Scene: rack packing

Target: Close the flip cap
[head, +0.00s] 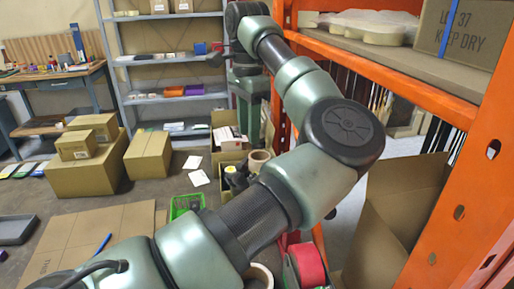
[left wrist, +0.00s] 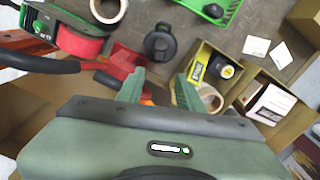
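A black bottle or jug with a round lid (left wrist: 160,43) stands on the grey surface in the left wrist view, just beyond my fingertips. A small part sticks up from its lid; whether that is the flip cap, and how far open, I cannot tell. My left gripper (left wrist: 160,75) has its two green fingers spread apart with nothing between them. In the head view my left arm reaches up and across, with its gripper (head: 247,88) hanging near the shelf. I cannot pick out the bottle there. My right gripper is in neither view.
A red tape dispenser (left wrist: 75,40) stands left of the bottle, a green crate (left wrist: 207,10) beyond it. A box with a yellow-and-black item (left wrist: 212,68) and another open carton (left wrist: 268,103) are at right. An orange rack (head: 465,205) stands at right in the head view.

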